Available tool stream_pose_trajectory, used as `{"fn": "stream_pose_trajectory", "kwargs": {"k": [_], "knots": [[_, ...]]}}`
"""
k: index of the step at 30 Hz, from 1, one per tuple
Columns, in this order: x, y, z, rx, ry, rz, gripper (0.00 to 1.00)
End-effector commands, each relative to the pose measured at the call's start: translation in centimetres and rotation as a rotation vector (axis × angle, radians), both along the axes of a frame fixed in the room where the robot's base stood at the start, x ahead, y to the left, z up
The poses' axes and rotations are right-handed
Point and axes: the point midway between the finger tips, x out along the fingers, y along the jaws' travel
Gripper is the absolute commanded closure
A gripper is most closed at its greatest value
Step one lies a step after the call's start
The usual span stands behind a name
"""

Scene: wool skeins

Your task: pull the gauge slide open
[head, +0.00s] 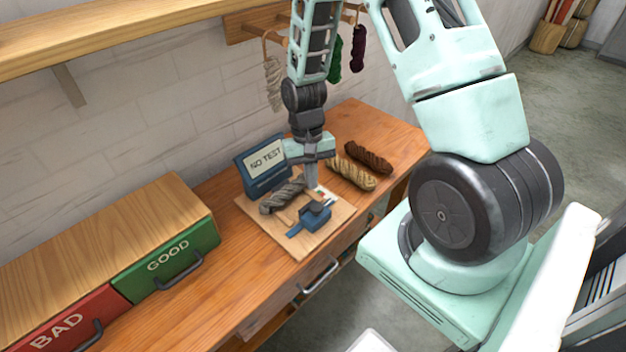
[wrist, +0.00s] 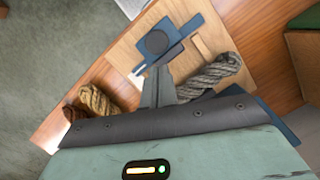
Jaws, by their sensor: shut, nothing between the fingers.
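The gauge is a wooden board (head: 293,244) on the bench with a blue slide (head: 318,218) near its front edge. The slide has a dark round knob, clear in the wrist view (wrist: 156,42). A blue display (head: 265,163) reading "NO TEST" stands at the board's back. A grey skein (head: 283,196) lies on the board between display and slide, and also shows in the wrist view (wrist: 212,74). My gripper (head: 312,186) points down over the board, just behind the slide. Its fingers (wrist: 158,88) are shut and empty; whether they touch the slide I cannot tell.
A tan skein (head: 352,174) and a brown skein (head: 368,157) lie right of the board. A GOOD drawer (head: 168,260) and a BAD drawer (head: 75,322) stand at left. Skeins hang from pegs on the wall behind. Bare bench lies between drawers and board.

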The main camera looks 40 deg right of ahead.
Motion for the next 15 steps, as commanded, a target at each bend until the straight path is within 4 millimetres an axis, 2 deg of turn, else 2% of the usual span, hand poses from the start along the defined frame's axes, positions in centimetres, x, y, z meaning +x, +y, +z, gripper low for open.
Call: {"fn": "stream_pose_trajectory", "kwargs": {"k": [1, 6, 10, 15], "knots": [[0.3, 0.0, 1.7, -0.001, -0.003, 0.000, 1.00], [0.9, -0.1, 4.4, -0.001, -0.005, 0.001, 1.00], [1.3, -0.2, 5.8, -0.001, -0.005, 0.001, 1.00], [1.4, -0.2, 6.2, -0.001, -0.005, 0.001, 1.00]]}}
